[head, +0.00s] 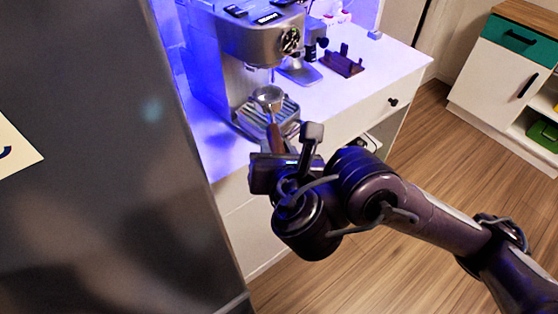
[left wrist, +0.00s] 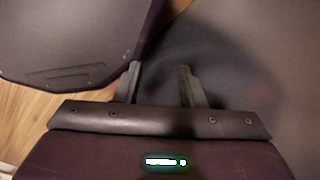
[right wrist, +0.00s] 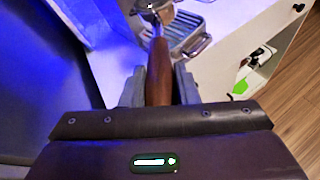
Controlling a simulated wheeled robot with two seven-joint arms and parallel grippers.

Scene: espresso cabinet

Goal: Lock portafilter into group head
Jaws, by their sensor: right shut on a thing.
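The portafilter has a metal basket (head: 268,96) and a brown wooden handle (right wrist: 159,75). My right gripper (right wrist: 158,88) is shut on the handle, with a finger on each side of it. The basket is in front of and below the espresso machine (head: 255,35), above its drip tray (head: 285,118). The basket looks apart from the group head (head: 265,68), though the exact gap is hard to judge. In the right wrist view the basket is partly cut off at the top. My left gripper (left wrist: 158,85) shows in its wrist view with its fingers apart and nothing between them.
The machine stands on a white cabinet with a drawer (head: 385,105). A brown stand (head: 342,62) and small tools sit to the right of the machine. A large dark panel (head: 130,180) fills the left. A shelf unit (head: 510,70) stands far right, with open wooden floor between.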

